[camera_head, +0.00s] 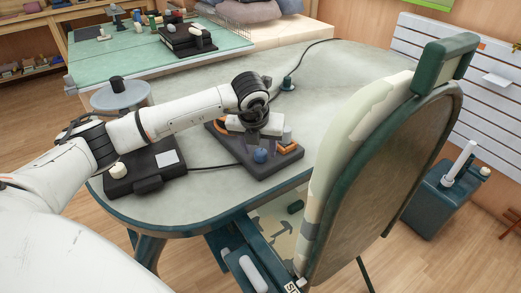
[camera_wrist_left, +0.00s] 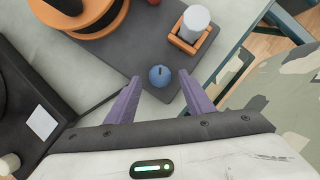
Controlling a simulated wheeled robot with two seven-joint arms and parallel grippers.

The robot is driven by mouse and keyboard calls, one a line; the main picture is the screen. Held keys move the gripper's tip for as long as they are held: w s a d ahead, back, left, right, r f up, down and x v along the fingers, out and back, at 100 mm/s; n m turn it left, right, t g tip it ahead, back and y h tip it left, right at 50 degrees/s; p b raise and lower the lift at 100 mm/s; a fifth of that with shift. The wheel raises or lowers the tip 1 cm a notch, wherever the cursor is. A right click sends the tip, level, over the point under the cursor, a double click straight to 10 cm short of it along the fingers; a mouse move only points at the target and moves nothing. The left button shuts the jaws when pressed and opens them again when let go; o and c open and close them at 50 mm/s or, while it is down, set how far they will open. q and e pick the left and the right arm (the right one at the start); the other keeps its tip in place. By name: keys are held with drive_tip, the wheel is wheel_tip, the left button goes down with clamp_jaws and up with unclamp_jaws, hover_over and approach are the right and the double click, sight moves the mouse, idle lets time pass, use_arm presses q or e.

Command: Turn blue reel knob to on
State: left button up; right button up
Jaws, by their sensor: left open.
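The blue reel knob (camera_head: 261,156) is a small round knob near the front of a dark base plate (camera_head: 283,168) on the table. In the left wrist view the blue knob (camera_wrist_left: 159,76) shows a mark on its top and sits just beyond and between the fingertips. My left gripper (camera_head: 250,142) is over the plate, right beside the knob. I cannot tell whether a finger touches the knob. My right gripper is not in view.
An orange reel (camera_wrist_left: 82,18) and a white cylinder in an orange holder (camera_wrist_left: 194,24) share the plate. A black box with a cream knob (camera_head: 118,171) stands left, with a cable toward the plate. A chair (camera_head: 385,150) stands close on the right. The far tabletop is mostly clear.

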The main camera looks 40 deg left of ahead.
use_arm(q)
drive_tip(key=shift+x, duration=0.8)
drive_tip(key=shift+w+f, duration=0.1)
drive_tip(key=c, duration=1)
drive_tip(key=shift+c, duration=0.2)
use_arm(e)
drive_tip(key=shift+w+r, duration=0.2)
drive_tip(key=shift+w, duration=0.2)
